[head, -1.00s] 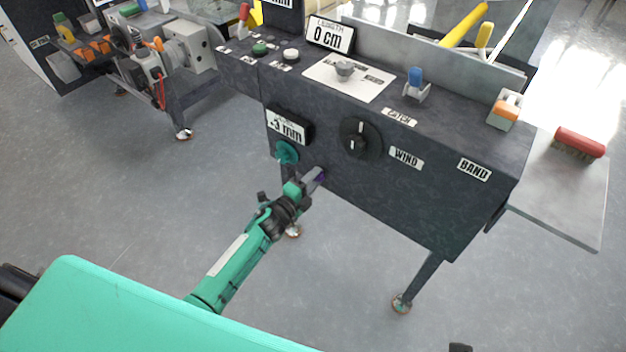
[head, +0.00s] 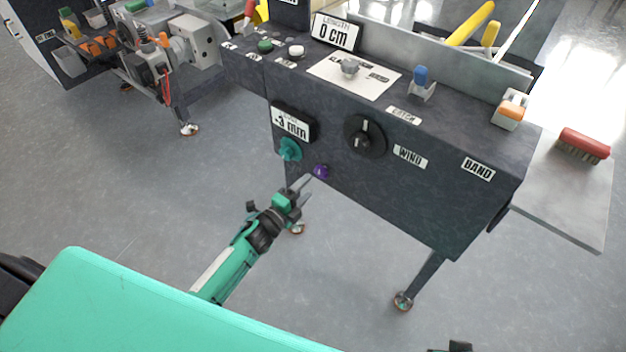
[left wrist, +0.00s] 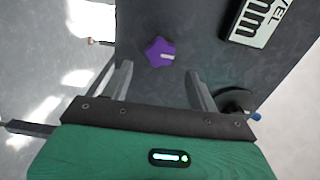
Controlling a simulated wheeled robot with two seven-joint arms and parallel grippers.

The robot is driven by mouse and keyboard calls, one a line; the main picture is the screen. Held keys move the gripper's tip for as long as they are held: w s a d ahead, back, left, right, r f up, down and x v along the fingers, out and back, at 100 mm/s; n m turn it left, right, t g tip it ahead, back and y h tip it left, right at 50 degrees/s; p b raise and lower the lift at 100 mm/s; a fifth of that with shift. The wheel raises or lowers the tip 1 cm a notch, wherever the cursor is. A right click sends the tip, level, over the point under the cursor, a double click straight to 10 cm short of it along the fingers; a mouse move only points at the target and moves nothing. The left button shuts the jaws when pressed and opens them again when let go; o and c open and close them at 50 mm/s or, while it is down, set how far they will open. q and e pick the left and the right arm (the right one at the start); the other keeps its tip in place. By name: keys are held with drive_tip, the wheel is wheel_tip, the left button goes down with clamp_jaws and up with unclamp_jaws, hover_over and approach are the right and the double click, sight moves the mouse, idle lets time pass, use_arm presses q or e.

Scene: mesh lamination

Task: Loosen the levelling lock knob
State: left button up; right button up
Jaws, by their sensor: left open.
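The purple star-shaped knob (head: 321,171) is on the front of the dark machine, below and right of the teal knob (head: 289,149). In the left wrist view the purple knob (left wrist: 160,52) shows whole, with a pale mark on its face. My left gripper (head: 302,189) is open and empty, just in front of and below-left of the purple knob in the head view. In the left wrist view its fingers (left wrist: 161,78) are spread, with the knob beyond their tips and apart from them. My right gripper is not in view.
A display (head: 291,123) reading -3 mm sits above the teal knob. A black dial (head: 364,136) is to the right, near the WIND label (head: 410,156). The machine's legs, such as the front one (head: 418,280), stand on open grey floor.

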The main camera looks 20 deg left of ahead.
use_arm(q)
drive_tip(key=v, duration=0.8)
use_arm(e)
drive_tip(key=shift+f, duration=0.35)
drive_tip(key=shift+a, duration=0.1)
